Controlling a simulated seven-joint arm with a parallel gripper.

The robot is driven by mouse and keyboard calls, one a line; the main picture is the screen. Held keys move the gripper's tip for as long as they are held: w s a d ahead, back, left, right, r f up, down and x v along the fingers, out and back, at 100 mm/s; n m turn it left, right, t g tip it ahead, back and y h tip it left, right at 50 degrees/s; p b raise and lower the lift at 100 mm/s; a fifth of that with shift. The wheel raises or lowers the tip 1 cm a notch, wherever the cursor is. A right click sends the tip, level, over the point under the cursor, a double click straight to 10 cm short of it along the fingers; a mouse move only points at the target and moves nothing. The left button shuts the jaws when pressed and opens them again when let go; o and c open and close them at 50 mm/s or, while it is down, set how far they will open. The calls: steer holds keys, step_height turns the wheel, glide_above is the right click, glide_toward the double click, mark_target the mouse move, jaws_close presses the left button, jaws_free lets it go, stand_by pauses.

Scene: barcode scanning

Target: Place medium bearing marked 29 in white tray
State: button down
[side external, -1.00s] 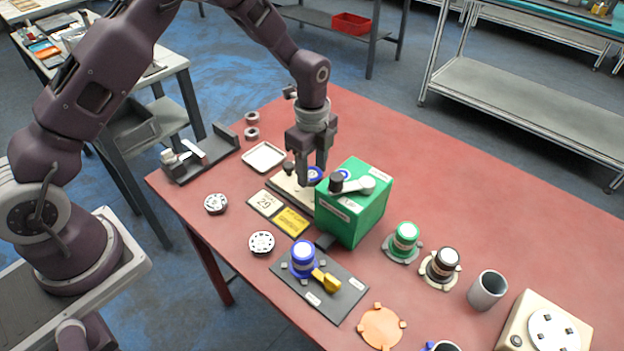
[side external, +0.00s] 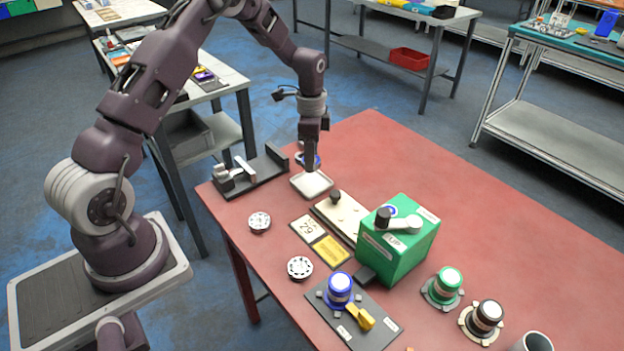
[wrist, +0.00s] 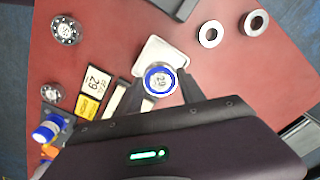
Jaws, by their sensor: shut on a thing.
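The bearing with a blue ring and a white face marked 29 (wrist: 160,80) is between the fingers of my gripper (wrist: 158,92). My gripper (side external: 311,166) is shut on it and points down above the near part of the white tray. In the side view only a bit of the bearing's blue (side external: 307,161) shows behind the fingers. The shallow white tray (side external: 325,191) lies on the red table and is empty where it shows. In the wrist view the tray (wrist: 152,50) is partly hidden by the bearing. The bearing appears raised above the tray; the gap is hard to judge.
A black fixture (side external: 262,172) stands left of the tray. Two plain metal rings (wrist: 210,34) lie near it. A cream board with a dark peg (side external: 345,212), a 29 card (side external: 306,229), a yellow card (side external: 331,251) and a green box (side external: 400,245) lie nearer the camera.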

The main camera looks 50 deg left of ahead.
mark_target(311, 184)
step_height(311, 184, down, 6)
steer(key=shift+f, duration=0.15)
steer(key=shift+f, duration=0.1)
steer(key=c, duration=1)
jaws_free()
